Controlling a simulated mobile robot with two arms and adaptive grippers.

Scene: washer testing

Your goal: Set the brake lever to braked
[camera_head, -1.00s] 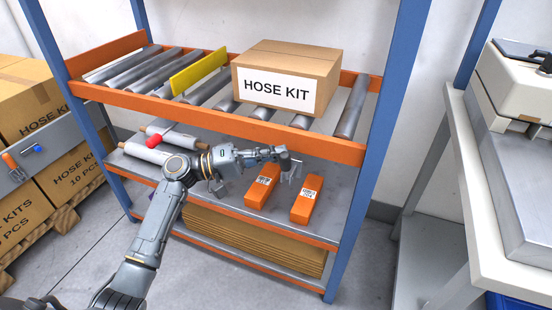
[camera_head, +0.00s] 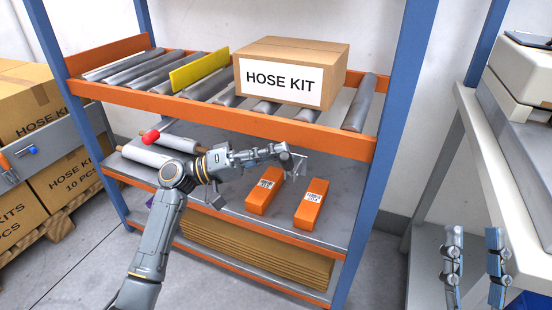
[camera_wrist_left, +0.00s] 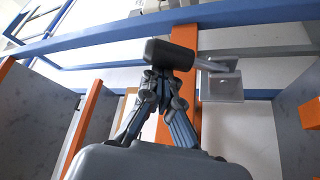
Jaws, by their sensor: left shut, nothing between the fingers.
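In the left wrist view, a lever with a dark grey cylindrical handle (camera_wrist_left: 170,55) and a short grey arm reaches to a pale bracket (camera_wrist_left: 222,85) beside an orange beam. My left gripper (camera_wrist_left: 162,78) is shut and empty, its fingertips just below the handle in the picture; I cannot tell whether they touch. In the head view my left gripper (camera_head: 285,152) is under the front orange beam of the roller shelf, and the handle is not clear there. A red knob (camera_head: 152,136) stands farther left by the white rolls. My right gripper (camera_head: 473,235) is open and empty at lower right.
A box marked HOSE KIT (camera_head: 290,75) and a yellow plate (camera_head: 200,70) are on the upper rollers. Two orange boxes (camera_head: 311,205) lie on the shelf below my left gripper. Blue posts (camera_head: 385,130) frame the rack. A bench (camera_head: 500,150) stands at right.

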